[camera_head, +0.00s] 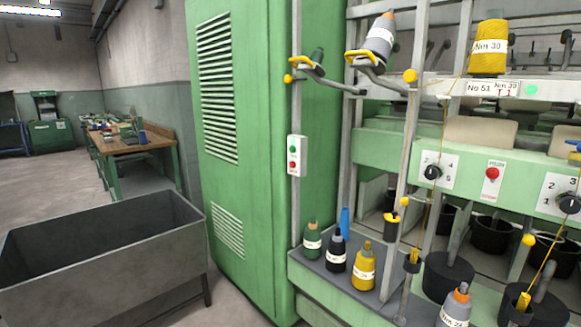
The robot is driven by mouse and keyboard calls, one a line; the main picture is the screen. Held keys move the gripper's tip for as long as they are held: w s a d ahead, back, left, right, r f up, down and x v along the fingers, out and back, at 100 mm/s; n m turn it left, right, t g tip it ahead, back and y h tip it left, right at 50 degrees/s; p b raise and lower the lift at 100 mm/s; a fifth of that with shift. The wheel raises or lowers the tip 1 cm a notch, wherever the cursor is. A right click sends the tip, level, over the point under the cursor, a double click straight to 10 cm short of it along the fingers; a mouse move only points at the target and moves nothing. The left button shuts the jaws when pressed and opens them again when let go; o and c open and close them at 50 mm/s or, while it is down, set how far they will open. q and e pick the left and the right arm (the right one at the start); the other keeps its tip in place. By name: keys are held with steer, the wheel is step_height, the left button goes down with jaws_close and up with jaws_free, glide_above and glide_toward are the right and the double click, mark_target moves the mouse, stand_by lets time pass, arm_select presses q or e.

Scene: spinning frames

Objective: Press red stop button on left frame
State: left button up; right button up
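A small white switch box (297,156) is fixed to a grey upright post beside the tall green cabinet. It has a green button above and a red button (293,165) below. A larger red button (492,173) sits on a white plate on the light green machine rail, between a black rotary knob (432,172) and a second knob (570,203). Which of the two red buttons belongs to the left frame is not clear from this view. Both are unobstructed. Neither of my grippers is in view.
The green cabinet (225,130) stands left of the frame. A grey metal bin (100,250) is at lower left. Yarn cones, such as a yellow one (364,270), stand on a low ledge under the switch box. Angled bars with yellow guides cross before the machine. Open floor lies behind the bin.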

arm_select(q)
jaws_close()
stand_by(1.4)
